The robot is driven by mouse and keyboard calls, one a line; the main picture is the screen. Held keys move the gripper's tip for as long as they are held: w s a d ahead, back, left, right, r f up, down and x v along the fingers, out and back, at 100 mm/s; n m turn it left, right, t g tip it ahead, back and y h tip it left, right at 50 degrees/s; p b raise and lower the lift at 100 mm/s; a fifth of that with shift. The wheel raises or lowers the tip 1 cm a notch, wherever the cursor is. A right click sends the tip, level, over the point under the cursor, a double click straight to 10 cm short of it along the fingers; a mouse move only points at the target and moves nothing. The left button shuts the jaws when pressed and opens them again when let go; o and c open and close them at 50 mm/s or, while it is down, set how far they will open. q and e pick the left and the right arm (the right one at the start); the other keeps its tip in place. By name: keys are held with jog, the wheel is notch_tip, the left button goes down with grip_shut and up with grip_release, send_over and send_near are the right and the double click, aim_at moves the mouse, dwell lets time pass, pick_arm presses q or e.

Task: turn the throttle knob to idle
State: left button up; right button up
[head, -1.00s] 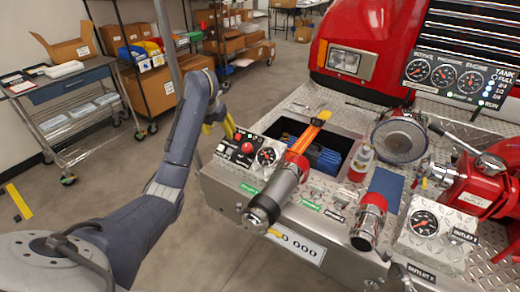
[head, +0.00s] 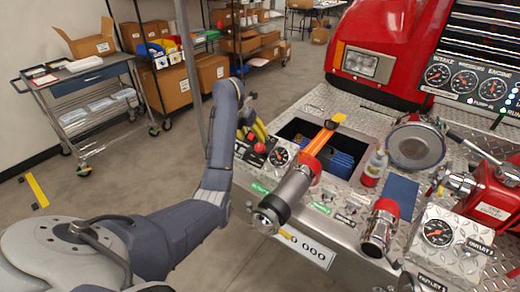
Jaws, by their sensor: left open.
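The throttle panel (head: 245,151) is a small dark plate with red knobs on the left end of the metal pump deck. A red knob (head: 260,148) shows there, and another small red spot sits just up and left of it. I cannot tell which is the throttle knob or how it is set. My left gripper (head: 256,131) has yellow fingers and is open over the panel, close to the red knobs. The fingers partly cover the panel, and I cannot tell whether they touch a knob. My right gripper is not in view.
A round gauge (head: 280,156) sits right beside the panel. Behind is an open bin (head: 345,142) with an orange-handled tool. A bottle (head: 375,168) stands beside the bin.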

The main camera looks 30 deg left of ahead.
aim_at(259, 147)
pick_arm(q)
jog(key=x, duration=0.9)
jog(key=shift+w+f, duration=0.1)
jog(key=shift+f, duration=0.15)
jog(key=c, duration=1.3)
